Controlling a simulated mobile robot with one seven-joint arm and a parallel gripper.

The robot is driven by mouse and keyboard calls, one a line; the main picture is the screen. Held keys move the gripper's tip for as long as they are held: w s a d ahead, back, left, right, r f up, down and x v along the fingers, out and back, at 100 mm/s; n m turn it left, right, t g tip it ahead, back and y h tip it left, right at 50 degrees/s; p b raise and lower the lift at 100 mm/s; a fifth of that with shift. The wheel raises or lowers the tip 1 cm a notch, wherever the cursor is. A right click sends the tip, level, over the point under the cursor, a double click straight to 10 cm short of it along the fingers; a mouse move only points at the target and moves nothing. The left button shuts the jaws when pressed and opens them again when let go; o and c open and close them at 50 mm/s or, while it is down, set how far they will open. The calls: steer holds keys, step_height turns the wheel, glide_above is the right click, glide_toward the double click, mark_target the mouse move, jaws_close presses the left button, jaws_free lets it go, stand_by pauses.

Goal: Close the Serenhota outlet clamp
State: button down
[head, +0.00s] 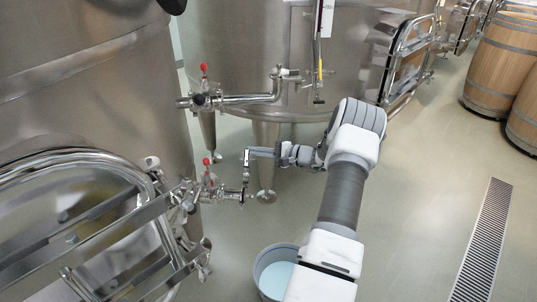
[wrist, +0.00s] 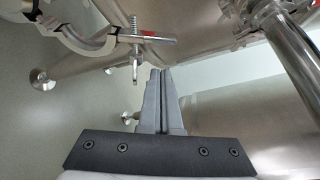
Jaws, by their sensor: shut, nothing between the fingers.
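My gripper (head: 249,153) reaches in from the right, beside the lower outlet of the left steel vat (head: 90,90). In the wrist view, my gripper's fingers (wrist: 160,72) are shut together with nothing between them. A steel clamp (wrist: 85,40) curves around the pipe at the upper left of the wrist view. Its threaded bolt with nut (wrist: 135,66) hangs just left of my fingertips, apparently apart from them. In the head view, the lower outlet valve has a red knob (head: 207,161), and its pipe fitting (head: 243,190) ends below my fingertips. No name label is readable.
An upper outlet pipe (head: 250,98) with another red-knobbed valve (head: 204,68) lies above. A vat leg (head: 266,165) stands behind my gripper. A grey bucket (head: 261,262) of pale blue liquid stands below. Open floor lies right, with a drain grate (head: 483,240) and barrels (head: 500,60).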

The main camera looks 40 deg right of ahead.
mark_target(255, 159)
steer(key=shift+s+a+r, duration=0.9)
steer(key=shift+s+a, duration=0.05)
steer(key=shift+s, duration=0.2)
